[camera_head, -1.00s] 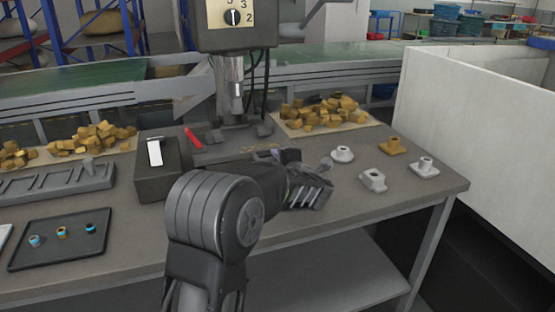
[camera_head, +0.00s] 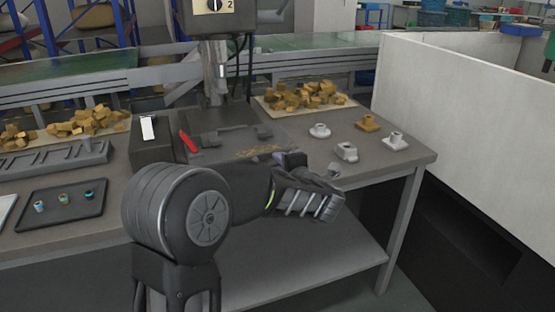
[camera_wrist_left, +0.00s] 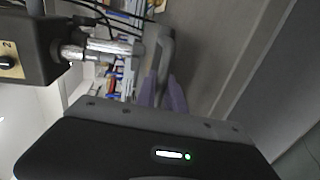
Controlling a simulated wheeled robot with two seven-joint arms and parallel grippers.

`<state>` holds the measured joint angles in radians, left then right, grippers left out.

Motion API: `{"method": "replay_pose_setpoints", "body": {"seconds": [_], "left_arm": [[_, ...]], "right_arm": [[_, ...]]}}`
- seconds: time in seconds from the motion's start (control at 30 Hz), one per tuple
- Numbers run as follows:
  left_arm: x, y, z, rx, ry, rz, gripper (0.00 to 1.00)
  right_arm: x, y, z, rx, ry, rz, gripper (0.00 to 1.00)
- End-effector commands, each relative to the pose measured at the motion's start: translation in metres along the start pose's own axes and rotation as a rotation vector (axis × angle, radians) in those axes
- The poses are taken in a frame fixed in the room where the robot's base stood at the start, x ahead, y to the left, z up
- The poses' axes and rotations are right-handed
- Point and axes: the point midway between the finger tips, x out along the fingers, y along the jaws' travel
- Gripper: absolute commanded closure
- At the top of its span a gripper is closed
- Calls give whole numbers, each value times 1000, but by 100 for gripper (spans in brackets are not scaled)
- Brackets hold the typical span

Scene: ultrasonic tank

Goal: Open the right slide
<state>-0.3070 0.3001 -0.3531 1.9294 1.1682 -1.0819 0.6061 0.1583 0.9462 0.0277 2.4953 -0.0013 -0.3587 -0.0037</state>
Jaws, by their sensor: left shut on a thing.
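My left arm comes in over the front of the workbench. Its gripper (camera_head: 318,182) is near the bench's front right edge, partly hidden by its own body. In the left wrist view the purple fingers (camera_wrist_left: 164,90) are shut on a grey curved piece (camera_wrist_left: 165,45). A bit of this grey piece (camera_head: 334,169) shows beyond the gripper in the head view. I cannot tell exactly what it is. No slide can be clearly made out in either view. My right gripper is not in view.
A drill press (camera_head: 216,75) stands at the back of the bench. Several flanged parts (camera_head: 345,152) stand on the right. A dark box (camera_head: 152,145), a red object (camera_head: 189,142) and a black tray (camera_head: 60,205) are left. A white wall (camera_head: 460,100) borders the right.

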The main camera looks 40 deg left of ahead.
Motion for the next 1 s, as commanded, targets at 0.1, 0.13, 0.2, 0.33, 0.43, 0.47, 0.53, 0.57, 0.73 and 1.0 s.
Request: {"method": "replay_pose_setpoints", "body": {"seconds": [0.1,0.13,0.2,0.33,0.43,0.47,0.53,0.57,0.73,1.0], "left_arm": [[0,1,0,0,-1,1,100],[0,1,0,-1,-1,1,100],[1,1,0,-1,-1,2,100],[1,1,0,-1,-1,2,78],[1,1,0,-1,0,2,70],[1,1,0,-1,0,2,68],[1,1,0,-1,0,2,66],[1,1,0,-1,0,2,66],[0,1,0,-1,0,2,66],[-23,1,0,-1,-2,1,66]], "right_arm": [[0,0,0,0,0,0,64],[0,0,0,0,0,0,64],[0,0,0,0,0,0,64],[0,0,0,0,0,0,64],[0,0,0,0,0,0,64],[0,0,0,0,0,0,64],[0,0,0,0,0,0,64],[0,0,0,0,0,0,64],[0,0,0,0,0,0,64],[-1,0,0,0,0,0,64]]}}
